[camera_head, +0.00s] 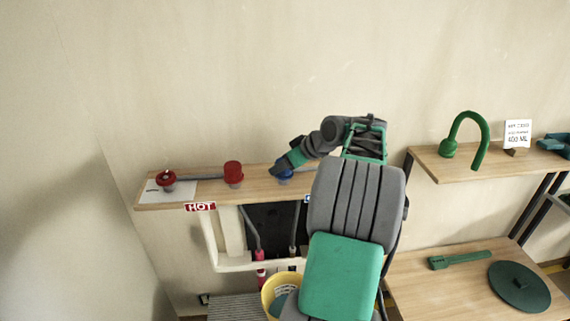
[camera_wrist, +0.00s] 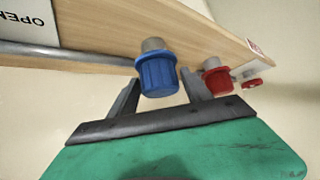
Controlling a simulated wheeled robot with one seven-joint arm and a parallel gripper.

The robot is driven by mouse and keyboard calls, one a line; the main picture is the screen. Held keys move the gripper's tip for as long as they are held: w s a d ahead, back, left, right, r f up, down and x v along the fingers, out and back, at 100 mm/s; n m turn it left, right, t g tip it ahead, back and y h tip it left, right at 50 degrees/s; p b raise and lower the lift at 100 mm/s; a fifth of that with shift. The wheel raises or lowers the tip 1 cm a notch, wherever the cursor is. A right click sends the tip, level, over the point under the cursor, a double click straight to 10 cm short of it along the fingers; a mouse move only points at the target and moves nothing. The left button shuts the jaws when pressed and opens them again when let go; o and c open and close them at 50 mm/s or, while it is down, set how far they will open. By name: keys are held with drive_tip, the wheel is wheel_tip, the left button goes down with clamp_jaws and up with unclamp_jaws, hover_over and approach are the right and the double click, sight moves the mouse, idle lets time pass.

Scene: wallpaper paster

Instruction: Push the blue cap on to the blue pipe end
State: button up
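The blue cap (camera_wrist: 157,75), ribbed, shows in the middle of the wrist view, which looks upside down. A grey pipe stub (camera_wrist: 152,44) shows between it and the shelf, in line with the cap; how far the cap sits over it I cannot tell. My gripper (camera_wrist: 160,82) has its two dark fingers apart, one on each side of the cap, with no clear grip on it. In the head view the cap (camera_head: 284,173) is partly hidden under my gripper (camera_head: 287,164), above the wooden shelf (camera_head: 205,196).
A red cap (camera_head: 233,172) and a red valve (camera_head: 166,180) stand left along the shelf; the red cap (camera_wrist: 217,80) is beside my finger in the wrist view. A grey bar (camera_wrist: 75,55) runs along the shelf. A green hooked pipe (camera_head: 468,135) stands on the right shelf.

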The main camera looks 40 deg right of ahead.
drive_tip(key=shift+o, duration=1)
drive_tip(key=v, duration=0.8)
drive_tip(key=shift+b, duration=0.4)
drive_tip(key=shift+d, duration=0.1)
